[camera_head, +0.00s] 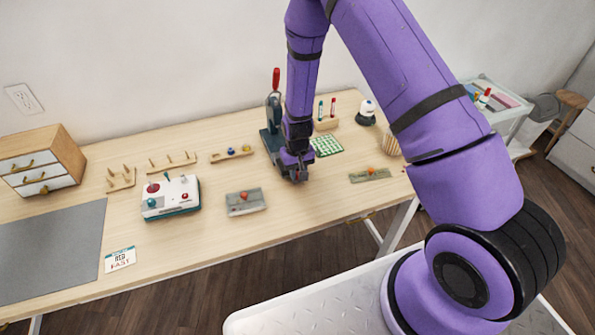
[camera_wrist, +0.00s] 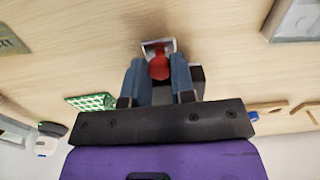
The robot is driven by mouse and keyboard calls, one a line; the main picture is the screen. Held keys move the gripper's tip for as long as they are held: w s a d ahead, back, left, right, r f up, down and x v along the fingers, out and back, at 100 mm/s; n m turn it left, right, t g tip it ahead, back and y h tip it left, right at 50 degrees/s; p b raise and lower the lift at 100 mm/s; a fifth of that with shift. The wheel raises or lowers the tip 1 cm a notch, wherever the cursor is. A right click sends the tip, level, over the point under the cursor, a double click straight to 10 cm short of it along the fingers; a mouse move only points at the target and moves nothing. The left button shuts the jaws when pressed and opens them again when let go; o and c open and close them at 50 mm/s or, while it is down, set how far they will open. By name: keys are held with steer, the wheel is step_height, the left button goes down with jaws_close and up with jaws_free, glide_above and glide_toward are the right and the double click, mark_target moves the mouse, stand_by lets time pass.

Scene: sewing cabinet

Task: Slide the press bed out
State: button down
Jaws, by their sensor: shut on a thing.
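The press (camera_head: 270,125), dark with a red-handled upright lever (camera_head: 276,79), stands near the back of the table, left of my forearm. My gripper (camera_head: 299,175) points down just in front of it. In the wrist view, my gripper (camera_wrist: 160,76) has its two fingers shut on a red knob (camera_wrist: 160,67). A small pale metal piece (camera_wrist: 158,44) shows beside the knob and looks like the front of the press bed. My wrist and fingers hide most of the bed, so how far out it sits cannot be told.
A grey block with an orange knob (camera_head: 245,202) lies left of my gripper, and a flat green piece (camera_head: 370,175) lies to the right. A green checked cloth (camera_head: 327,146) is close behind my wrist. The table (camera_head: 290,220) is bare in front of my gripper.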

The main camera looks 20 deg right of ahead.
steer(key=shift+s, duration=0.1)
steer(key=c, duration=1)
jaws_free()
steer(key=shift+o, duration=0.2)
step_height(320, 180, up, 11)
steer(key=shift+f, duration=0.15)
